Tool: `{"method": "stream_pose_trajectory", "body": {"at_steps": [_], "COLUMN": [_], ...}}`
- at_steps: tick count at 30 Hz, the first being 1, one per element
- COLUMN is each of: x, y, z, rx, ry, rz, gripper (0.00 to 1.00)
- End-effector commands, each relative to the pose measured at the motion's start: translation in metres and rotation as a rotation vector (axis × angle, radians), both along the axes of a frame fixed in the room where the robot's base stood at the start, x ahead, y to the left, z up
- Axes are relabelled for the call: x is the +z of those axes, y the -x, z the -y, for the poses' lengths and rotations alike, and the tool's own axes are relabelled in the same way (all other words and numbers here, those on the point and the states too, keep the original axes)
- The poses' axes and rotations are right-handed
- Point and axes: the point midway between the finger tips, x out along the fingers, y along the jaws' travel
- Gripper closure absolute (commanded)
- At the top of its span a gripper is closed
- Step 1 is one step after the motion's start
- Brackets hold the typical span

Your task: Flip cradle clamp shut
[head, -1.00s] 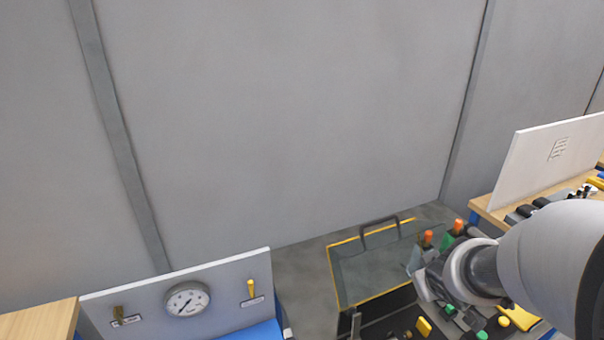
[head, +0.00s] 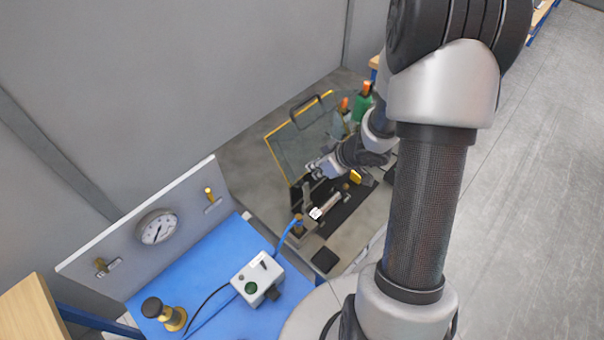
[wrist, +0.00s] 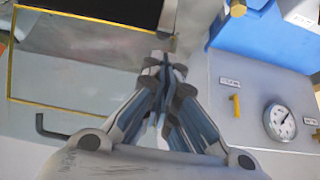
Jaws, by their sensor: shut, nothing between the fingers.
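In the head view a silver cylinder (head: 326,206) lies on the dark work surface, with a blue hose at its near end. A dark upright piece (head: 306,196) beside it looks like the clamp's lever or jaw; it is too small to tell whether the clamp is open. My gripper (head: 313,170) is just behind and above this piece, apparently apart from it. In the wrist view my gripper (wrist: 165,62) has its fingers together, with nothing between them. The fingers hide what lies directly beyond them.
A yellow-edged clear guard (head: 290,150) with a black handle stands behind the work area. Green bottles (head: 363,105) with orange caps stand near my arm. At left are a gauge panel (head: 156,228), a blue bench top (head: 205,270) and a control box (head: 257,278).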

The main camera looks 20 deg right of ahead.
Motion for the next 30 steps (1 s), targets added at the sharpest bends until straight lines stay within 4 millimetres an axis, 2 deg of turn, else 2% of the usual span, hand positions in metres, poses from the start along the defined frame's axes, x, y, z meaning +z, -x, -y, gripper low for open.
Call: {"method": "stream_pose_trajectory", "body": {"at_steps": [5,12,18,23,30], "x": [-0.015,-0.052,-0.075,-0.082,-0.083], "y": [-0.007,-0.029,-0.045,-0.05,-0.051], "z": [-0.004,-0.013,-0.019,-0.021,-0.021], "rx": [0.001,0.002,0.001,0.0,-0.001], "ry": [-0.001,0.0,0.0,0.002,0.001], "rz": [-0.002,-0.002,-0.001,0.0,-0.001], "gripper": [1.0,1.0,1.0,1.0,1.0]}}
